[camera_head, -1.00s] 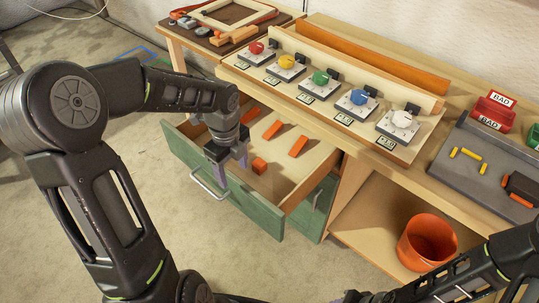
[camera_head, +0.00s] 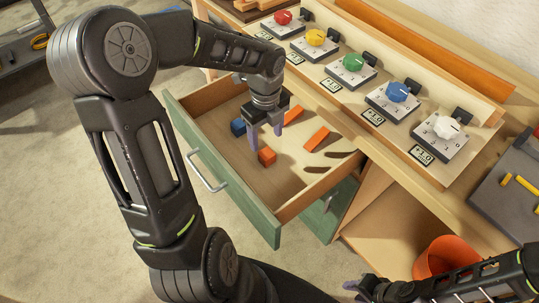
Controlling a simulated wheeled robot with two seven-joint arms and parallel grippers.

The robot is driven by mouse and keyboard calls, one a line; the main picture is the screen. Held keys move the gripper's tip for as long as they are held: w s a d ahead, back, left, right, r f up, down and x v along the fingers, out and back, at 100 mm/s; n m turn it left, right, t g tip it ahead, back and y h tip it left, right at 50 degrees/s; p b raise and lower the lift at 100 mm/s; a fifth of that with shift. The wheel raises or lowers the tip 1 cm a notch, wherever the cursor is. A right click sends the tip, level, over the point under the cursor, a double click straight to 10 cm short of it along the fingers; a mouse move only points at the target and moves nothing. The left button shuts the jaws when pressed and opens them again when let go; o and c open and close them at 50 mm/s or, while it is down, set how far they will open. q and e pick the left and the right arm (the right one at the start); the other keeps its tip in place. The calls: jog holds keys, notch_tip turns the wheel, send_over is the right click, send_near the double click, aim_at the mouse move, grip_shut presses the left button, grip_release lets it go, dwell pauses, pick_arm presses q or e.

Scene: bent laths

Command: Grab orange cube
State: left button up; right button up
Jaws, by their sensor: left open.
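The orange cube (camera_head: 267,156) lies on the floor of the open green drawer (camera_head: 243,200). My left gripper (camera_head: 266,140) points down into the drawer, just above and behind the cube. Its two fingers are apart with nothing between them that I can make out; whether a finger touches the cube I cannot tell. A blue cube (camera_head: 238,127) lies just left of the gripper. Two orange blocks lie to the right, one longer block (camera_head: 317,139) and one partly behind the gripper (camera_head: 294,115). My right gripper (camera_head: 362,288) is low at the bottom edge, its jaws unclear.
The drawer's handle (camera_head: 206,172) and front wall stand near my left arm. Above it the bench holds several coloured knob switches (camera_head: 351,69). An orange bucket (camera_head: 443,257) stands at lower right. Dark slots (camera_head: 327,160) show in the drawer's right part.

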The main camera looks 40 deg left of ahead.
aim_at(267, 153)
pick_arm(q)
jog(key=shift+f, duration=1.35)
jog(key=shift+s+d+f+b, duration=0.15)
jog(key=shift+f+b, duration=0.3)
jog(key=shift+f, duration=2.15)
jog(key=shift+c, duration=0.4)
grip_shut()
